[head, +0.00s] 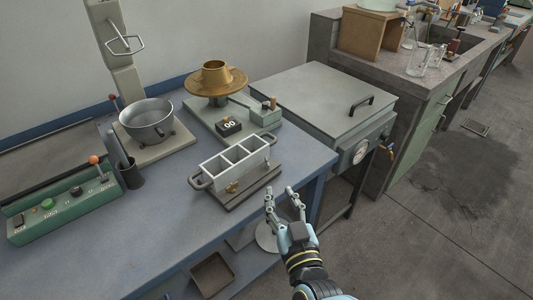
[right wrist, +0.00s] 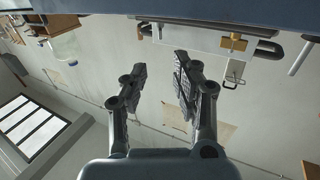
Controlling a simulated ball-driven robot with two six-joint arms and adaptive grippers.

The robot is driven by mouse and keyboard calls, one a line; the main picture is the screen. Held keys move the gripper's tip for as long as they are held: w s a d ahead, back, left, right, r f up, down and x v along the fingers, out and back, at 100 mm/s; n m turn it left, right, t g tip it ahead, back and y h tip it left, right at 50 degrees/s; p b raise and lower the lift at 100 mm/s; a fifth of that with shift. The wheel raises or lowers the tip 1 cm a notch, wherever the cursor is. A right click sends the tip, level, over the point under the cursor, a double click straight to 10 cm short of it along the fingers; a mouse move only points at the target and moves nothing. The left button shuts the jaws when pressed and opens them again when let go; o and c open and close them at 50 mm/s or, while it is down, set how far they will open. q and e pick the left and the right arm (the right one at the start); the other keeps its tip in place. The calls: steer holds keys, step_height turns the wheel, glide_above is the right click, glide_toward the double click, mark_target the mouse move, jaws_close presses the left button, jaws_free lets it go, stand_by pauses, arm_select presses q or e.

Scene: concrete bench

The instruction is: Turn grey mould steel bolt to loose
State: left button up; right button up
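The grey mould (head: 232,174) is an open steel box with three compartments and a loop handle at each end. It stands on a dark base plate (head: 248,192) near the front of the blue bench. A small brass fitting (head: 233,187) sits low on its front side; a brass piece also shows in the right wrist view (right wrist: 233,42). I cannot make out a separate steel bolt or how tight it is. My right gripper (head: 281,193) is open and empty, in front and to the right of the mould, apart from it. Its spread fingers show in the right wrist view (right wrist: 160,64). My left gripper is out of view.
A brass flow table (head: 215,81) stands behind the mould, with a black counter box (head: 229,127) between. A mixer bowl (head: 148,122) and green control box (head: 68,209) are left. A grey lidded cabinet (head: 320,97) stands right. The bench front edge lies near my right gripper.

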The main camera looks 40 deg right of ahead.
mark_target(269, 175)
steer(key=x, duration=0.9)
steer(key=shift+w+f, duration=0.1)
steer(key=shift+w, duration=0.05)
steer(key=shift+w+d, duration=0.25)
steer(key=shift+w, duration=0.3)
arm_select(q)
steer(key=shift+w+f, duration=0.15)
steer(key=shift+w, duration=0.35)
arm_select(e)
jaws_close()
